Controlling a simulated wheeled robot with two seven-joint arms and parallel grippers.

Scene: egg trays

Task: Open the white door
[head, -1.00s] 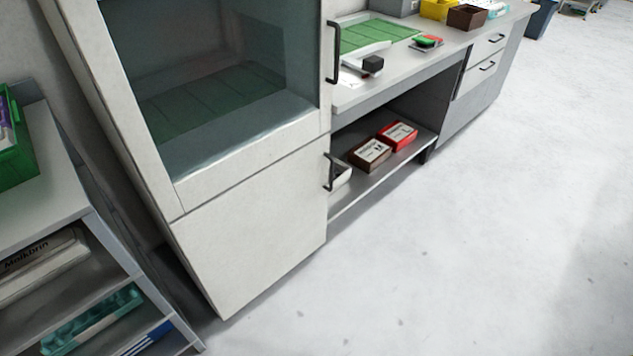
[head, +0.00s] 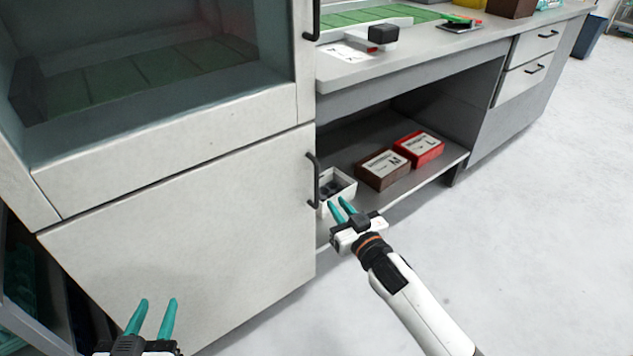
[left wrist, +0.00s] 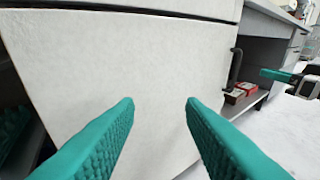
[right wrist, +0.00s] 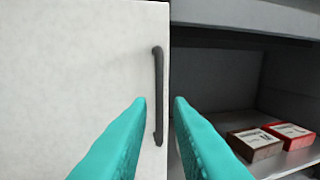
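The white door (head: 200,240) is the lower cabinet panel and is closed in the head view. Its dark vertical handle (head: 315,181) sits at the door's right edge. My right gripper (head: 342,208) is open and empty, just right of and below the handle in the head view. In the right wrist view the handle (right wrist: 158,95) stands upright beyond the fingertips, roughly between them; no contact shows. My left gripper (head: 152,315) is open and empty in front of the door's lower left; the left wrist view shows the white panel (left wrist: 120,70) beyond its teal fingers.
The glass-fronted upper door (head: 150,90) has its own handle (head: 312,20). Right of the cabinet, an open shelf holds a white bin (head: 340,186), a brown box (head: 382,170) and a red box (head: 418,148). Open floor (head: 500,240) lies at right.

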